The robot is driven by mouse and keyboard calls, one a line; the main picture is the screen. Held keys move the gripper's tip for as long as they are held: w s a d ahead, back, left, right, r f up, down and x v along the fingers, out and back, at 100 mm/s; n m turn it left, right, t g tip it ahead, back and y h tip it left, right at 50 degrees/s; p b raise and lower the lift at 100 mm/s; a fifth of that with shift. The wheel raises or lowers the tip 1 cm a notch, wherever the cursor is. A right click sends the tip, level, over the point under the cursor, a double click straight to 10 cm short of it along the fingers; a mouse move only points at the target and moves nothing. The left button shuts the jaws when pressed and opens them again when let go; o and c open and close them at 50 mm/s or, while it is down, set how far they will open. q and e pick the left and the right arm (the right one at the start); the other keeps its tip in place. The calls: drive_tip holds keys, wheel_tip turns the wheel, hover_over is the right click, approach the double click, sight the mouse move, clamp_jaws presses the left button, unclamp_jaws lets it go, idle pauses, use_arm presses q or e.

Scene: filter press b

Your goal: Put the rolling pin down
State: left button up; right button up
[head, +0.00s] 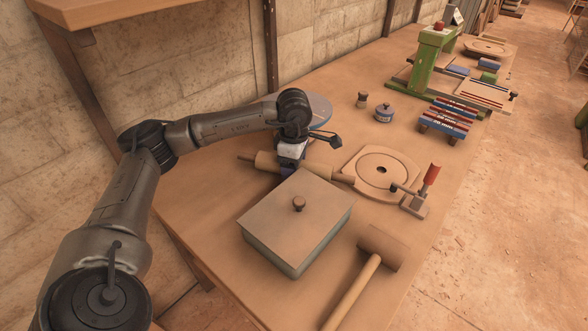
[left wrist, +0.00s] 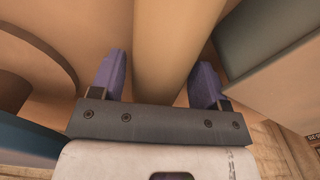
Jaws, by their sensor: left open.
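The wooden rolling pin (head: 318,171) lies on the table just behind the lidded box, with a thin handle at its left end. My left gripper (head: 287,172) is over the pin, pointing down. In the left wrist view the pin (left wrist: 172,45) runs between the two purple fingers of my left gripper (left wrist: 160,78). The fingers are open, with a gap showing on each side of the pin. The fingertips are partly hidden behind the box in the head view. My right gripper is not in view.
The lidded box (head: 294,222) stands close in front of the pin. A mallet (head: 382,248) lies at the front. A grey-blue disc (head: 318,108) lies behind the wrist. A green press (head: 430,60) stands farther back.

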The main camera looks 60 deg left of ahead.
use_arm(q)
drive_tip(key=shift+r, duration=0.15)
drive_tip(key=c, duration=1)
